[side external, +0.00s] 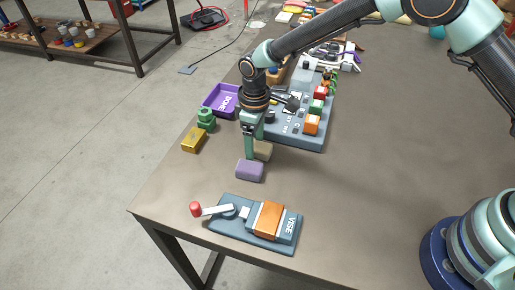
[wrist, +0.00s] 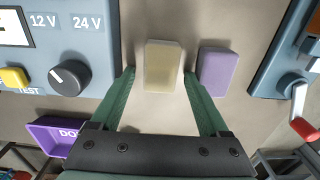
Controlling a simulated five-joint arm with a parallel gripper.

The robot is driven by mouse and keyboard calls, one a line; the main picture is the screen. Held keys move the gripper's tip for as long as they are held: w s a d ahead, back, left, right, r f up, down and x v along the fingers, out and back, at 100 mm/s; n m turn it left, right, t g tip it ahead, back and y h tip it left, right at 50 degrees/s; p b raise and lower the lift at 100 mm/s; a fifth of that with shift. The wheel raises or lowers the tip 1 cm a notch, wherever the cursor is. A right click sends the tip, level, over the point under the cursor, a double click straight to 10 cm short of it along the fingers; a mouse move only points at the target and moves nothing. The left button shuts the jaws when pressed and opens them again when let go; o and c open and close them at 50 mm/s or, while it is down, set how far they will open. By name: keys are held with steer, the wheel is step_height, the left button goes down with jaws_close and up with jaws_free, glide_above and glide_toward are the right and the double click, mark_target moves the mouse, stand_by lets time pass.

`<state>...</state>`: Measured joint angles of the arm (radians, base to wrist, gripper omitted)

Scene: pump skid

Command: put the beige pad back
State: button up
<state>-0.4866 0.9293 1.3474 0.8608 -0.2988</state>
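The beige pad (wrist: 163,66) lies on the table, between the fingertips in the wrist view. In the side external view the beige pad (side external: 264,150) is partly hidden behind a green finger. My gripper (wrist: 159,74) is open, with a finger on each side of the pad and a visible gap at each side. It points down at the table in the side external view (side external: 254,150). I cannot tell how far the fingertips are above the table.
A purple pad (wrist: 215,72) lies close beside the right finger. A panel with a knob (wrist: 70,77) is at left, a vise (side external: 256,222) near the front edge. A purple DONE tray (side external: 220,100), a green part (side external: 206,118) and a yellow block (side external: 194,140) stand left.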

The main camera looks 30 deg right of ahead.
mark_target(255, 145)
steer(key=d+r+m+t, duration=0.1)
steer(key=d+r, duration=0.2)
steer(key=r, duration=0.6)
steer(key=d+r+m, duration=0.1)
steer(key=d+r, duration=0.2)
steer(key=r, duration=0.6)
steer(key=s+d+r+m+t, duration=0.2)
steer(key=s+d+r+m, duration=0.1)
steer(key=s+d, duration=0.5)
steer(key=s+d+r+m+t, duration=0.2)
steer(key=s+d+r+m, duration=0.1)
steer(key=s+d, duration=0.5)
steer(key=shift+s+d+m+t, duration=0.15)
steer(key=shift+d+m+t, duration=0.25)
steer(key=shift+d, duration=0.45)
steer(key=shift+r, duration=0.15)
